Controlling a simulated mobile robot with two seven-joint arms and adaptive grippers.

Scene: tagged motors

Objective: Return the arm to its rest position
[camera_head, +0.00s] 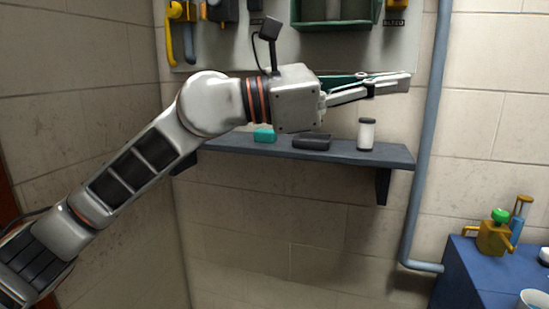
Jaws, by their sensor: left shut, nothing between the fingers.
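My left arm (140,160) comes in from the left and reaches up across the view. Its gripper (408,80) is shut and empty, pointing right. In the picture it lies above the shelf and in front of the lower part of the wall board. The right gripper is not in view.
A dark wall shelf (345,155) carries a white jar (366,134), a black item (312,142) and a teal item (264,136). A tool board (400,45) with a green bin (335,14) hangs above. A blue-grey pipe (424,150) runs down the wall. A blue cabinet (462,270) stands lower right.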

